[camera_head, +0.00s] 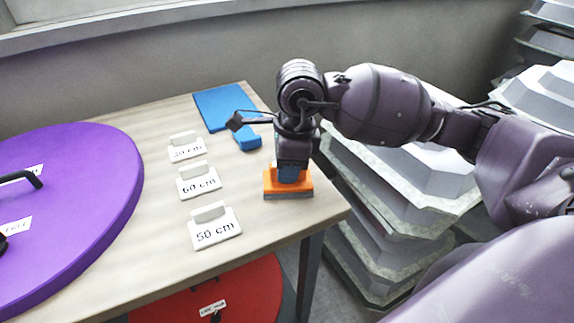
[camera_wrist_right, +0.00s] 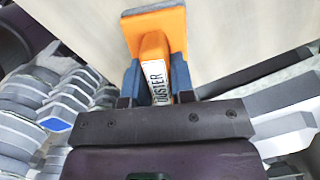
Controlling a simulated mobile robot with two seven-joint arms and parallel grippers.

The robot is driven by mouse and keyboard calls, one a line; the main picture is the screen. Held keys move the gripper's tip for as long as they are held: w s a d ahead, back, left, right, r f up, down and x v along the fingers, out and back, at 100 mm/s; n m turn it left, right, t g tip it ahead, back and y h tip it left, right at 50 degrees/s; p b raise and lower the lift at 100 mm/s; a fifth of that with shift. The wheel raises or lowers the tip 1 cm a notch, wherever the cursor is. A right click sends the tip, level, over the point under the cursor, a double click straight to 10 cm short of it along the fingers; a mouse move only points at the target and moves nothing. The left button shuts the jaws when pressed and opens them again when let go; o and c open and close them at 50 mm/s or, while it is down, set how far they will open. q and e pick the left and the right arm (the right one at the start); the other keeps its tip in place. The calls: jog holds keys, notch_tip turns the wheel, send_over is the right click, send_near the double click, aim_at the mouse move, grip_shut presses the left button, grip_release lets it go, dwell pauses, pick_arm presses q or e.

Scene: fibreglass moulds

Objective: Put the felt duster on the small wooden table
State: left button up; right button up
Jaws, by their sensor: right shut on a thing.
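The felt duster (camera_head: 288,184) is an orange block with a grey felt underside, at the right edge of the wooden table (camera_head: 140,262). My right gripper (camera_head: 291,170) points down and is shut on the duster's handle from above. In the right wrist view the duster (camera_wrist_right: 150,35), with a "DUSTER" label, sits between the blue fingers of the gripper (camera_wrist_right: 157,82). The felt side is level with the tabletop or very close above it; whether it touches, I cannot tell. My left gripper is not in view.
A large purple disc (camera_head: 85,195) with a black handle covers the table's left. White size signs (camera_head: 213,228) stand in a row mid-table. A blue sheet (camera_head: 222,105) and a blue block (camera_head: 247,139) lie behind. Stacked grey moulds (camera_head: 385,200) stand right; a red disc (camera_head: 240,290) is below.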

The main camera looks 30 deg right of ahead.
jog(key=o, duration=0.9)
jog(key=shift+r, duration=0.5)
notch_tip(320, 180, up, 11)
jog(key=d, duration=0.1)
jog(key=shift+s+d, duration=0.15)
jog(key=shift+s, duration=0.15)
